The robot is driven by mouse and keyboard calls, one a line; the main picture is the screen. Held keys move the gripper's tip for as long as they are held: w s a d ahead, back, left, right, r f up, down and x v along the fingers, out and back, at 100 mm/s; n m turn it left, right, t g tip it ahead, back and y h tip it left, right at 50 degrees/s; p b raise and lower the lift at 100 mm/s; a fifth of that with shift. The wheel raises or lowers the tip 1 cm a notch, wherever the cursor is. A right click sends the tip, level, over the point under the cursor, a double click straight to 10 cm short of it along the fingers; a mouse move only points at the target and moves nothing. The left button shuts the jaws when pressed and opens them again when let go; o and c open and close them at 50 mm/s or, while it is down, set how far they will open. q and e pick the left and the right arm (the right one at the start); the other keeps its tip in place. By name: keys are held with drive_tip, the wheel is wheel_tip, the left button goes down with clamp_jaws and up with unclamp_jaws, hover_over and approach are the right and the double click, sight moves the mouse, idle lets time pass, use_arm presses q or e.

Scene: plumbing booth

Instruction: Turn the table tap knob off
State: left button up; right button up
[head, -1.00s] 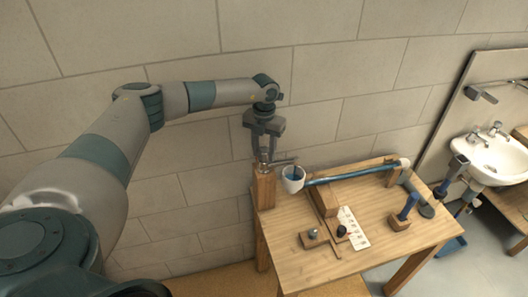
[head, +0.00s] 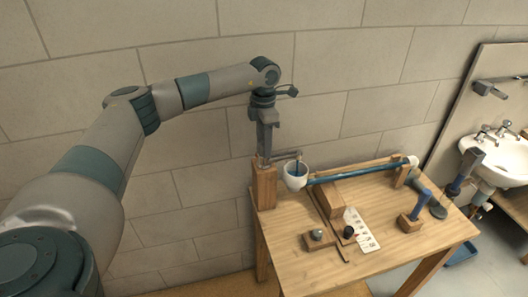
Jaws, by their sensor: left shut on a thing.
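The table tap (head: 287,156) sits on top of a wooden post (head: 264,188) at the table's back left corner, with its spout reaching right over a white cup-like funnel (head: 296,177). My left gripper (head: 264,157) points down over the post and is shut on the tap knob, which its fingers mostly hide. A thin blue stream or strip shows between the spout and the funnel. My right gripper is not in view.
A blue pipe (head: 350,174) runs from the funnel along the wooden table (head: 385,238). A sink (head: 497,158) is at the right, a wall behind.

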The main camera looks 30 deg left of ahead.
use_arm(q)
drive_tip(key=m+b, duration=0.3)
drive_tip(key=m, duration=0.1)
drive_tip(key=shift+w+r+m+b, duration=0.1)
drive_tip(key=shift+m+b, duration=0.95)
drive_tip(key=shift+m, duration=0.65)
drive_tip(key=o, duration=1.1)
drive_tip(key=shift+c, duration=0.2)
